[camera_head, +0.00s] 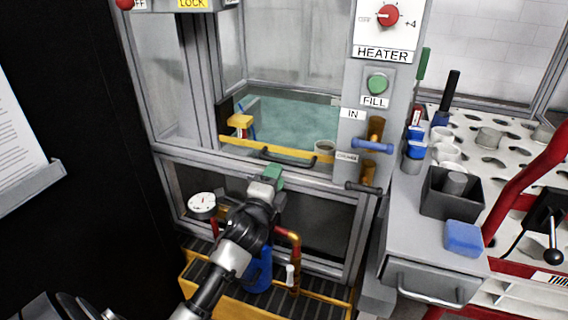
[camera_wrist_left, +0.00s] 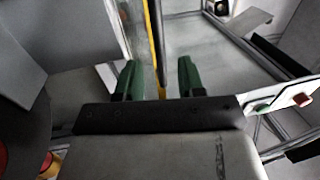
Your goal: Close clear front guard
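The clear front guard shows as a yellow rail (camera_head: 300,153) with a black handle (camera_head: 290,160), low on the front of the grey-framed enclosure. Its clear pane is hard to make out against the tank behind. My left gripper (camera_head: 271,178) is just below and in front of the handle. In the left wrist view, its green fingers (camera_wrist_left: 159,80) are apart, with a dark bar and the yellow edge (camera_wrist_left: 151,50) running down between them. I cannot tell whether the fingers touch the handle. My right gripper is not in view.
A grey post with the heater knob (camera_head: 388,15) and green fill button (camera_head: 377,84) stands right of the opening. A blue-handled valve (camera_head: 372,146) projects from it. A gauge (camera_head: 202,205) and copper pipe (camera_head: 294,262) sit below. A cluttered perforated bench (camera_head: 505,185) is at right.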

